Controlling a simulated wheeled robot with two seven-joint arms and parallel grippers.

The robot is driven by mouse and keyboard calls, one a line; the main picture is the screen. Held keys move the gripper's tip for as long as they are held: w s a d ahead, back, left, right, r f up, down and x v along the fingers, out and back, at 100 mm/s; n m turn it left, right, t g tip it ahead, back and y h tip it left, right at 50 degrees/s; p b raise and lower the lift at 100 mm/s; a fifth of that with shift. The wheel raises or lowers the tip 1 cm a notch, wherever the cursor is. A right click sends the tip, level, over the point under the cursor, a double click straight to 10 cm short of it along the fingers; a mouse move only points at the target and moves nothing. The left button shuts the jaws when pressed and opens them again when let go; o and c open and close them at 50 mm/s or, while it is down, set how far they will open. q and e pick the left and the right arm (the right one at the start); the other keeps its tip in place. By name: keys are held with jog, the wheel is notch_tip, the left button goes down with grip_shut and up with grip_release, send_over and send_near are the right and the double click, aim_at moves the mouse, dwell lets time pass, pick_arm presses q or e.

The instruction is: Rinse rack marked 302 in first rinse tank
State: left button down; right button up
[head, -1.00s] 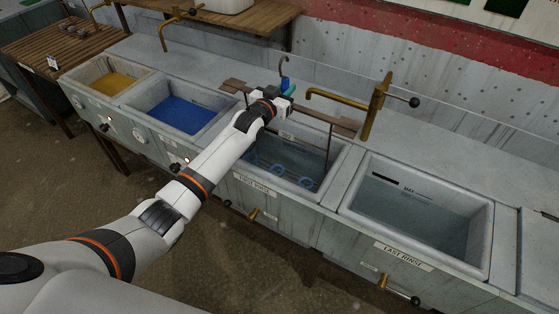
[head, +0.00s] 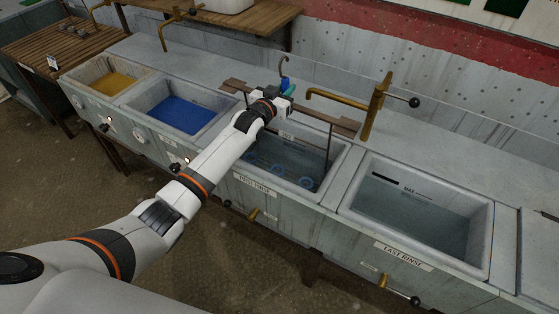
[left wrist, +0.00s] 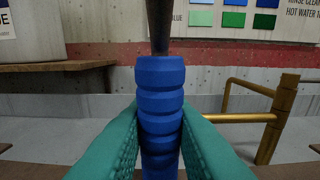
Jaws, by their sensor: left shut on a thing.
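My left gripper (head: 280,99) is over the first rinse tank (head: 333,183). Its teal fingers are shut on the ribbed blue handle (left wrist: 160,95) of the rack, which stands upright in the left wrist view. In the head view a little of the blue handle (head: 284,83) and a hooked rod (head: 283,66) show above the gripper. The rack's lower part (head: 305,182), with bluish round pieces, sits down in the tank's water. My arm hides much of the rack and tank, and I cannot read the rack's number. My right gripper is not in view.
The last rinse tank (head: 480,230) is to the right; blue (head: 180,115) and yellow (head: 115,82) tanks are to the left.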

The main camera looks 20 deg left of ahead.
pick_arm(q)
jog(key=shift+r, duration=0.2)
jog(key=r+p, duration=0.5)
jog(key=s+r+p, duration=0.1)
jog(key=r+p, duration=0.5)
jog(key=s+r+p, duration=0.1)
jog(key=r+p, duration=0.4)
jog(key=r, duration=0.1)
jog(key=shift+a+r, duration=0.1)
jog(key=shift+a, duration=0.1)
jog(key=shift+w, duration=0.1)
